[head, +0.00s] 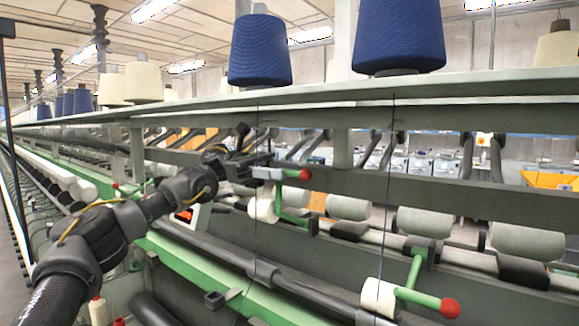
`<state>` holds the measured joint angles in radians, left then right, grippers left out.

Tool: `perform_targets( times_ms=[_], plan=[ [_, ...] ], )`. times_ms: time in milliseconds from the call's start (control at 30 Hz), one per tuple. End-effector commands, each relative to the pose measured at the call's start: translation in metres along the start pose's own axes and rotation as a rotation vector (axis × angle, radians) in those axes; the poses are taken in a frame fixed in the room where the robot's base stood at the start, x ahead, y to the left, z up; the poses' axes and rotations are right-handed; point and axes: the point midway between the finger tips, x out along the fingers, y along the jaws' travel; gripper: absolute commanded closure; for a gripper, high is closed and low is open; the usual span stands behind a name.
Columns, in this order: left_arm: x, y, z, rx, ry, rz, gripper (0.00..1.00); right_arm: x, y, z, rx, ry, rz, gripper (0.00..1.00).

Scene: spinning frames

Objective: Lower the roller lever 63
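A green roller lever with a red ball knob (305,175) stands out from the frame just right of my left gripper, with a white roller (263,206) below it. My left gripper (250,158) is at the left end of this lever. Its dark fingers blend with the dark brackets behind, so I cannot tell whether they are open or touch the lever. A second green lever with a red knob (450,308) and a white roller (378,297) is at the lower right. No lever number is readable. My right gripper is out of view.
A long shelf (330,97) with blue yarn cones (260,50) runs above the levers. Pale rollers (425,222) line the rail behind. A green beam (205,270) runs below. Another red knob (115,186) is farther left. Thin vertical threads cross the space in front.

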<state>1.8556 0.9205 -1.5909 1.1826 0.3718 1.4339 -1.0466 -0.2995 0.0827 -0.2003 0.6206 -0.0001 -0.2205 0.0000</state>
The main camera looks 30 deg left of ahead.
Motion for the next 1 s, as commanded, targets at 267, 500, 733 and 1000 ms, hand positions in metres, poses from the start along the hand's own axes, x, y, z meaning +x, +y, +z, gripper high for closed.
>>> perform_targets(
  times_ms=[267, 500, 733, 1000],
  plan=[
    [0.023, 0.000, 0.000, -0.001, 0.000, 0.000, 0.65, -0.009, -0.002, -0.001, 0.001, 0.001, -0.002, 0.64],
    [0.024, 0.000, -0.001, 0.000, 0.000, 0.001, 0.65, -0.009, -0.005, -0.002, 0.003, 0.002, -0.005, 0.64],
    [0.024, 0.000, 0.000, 0.000, 0.000, 0.000, 0.90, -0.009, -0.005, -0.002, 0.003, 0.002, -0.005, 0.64],
    [0.024, 0.000, 0.000, 0.000, 0.000, 0.000, 1.00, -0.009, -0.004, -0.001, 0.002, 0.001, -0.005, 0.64]
  ],
)
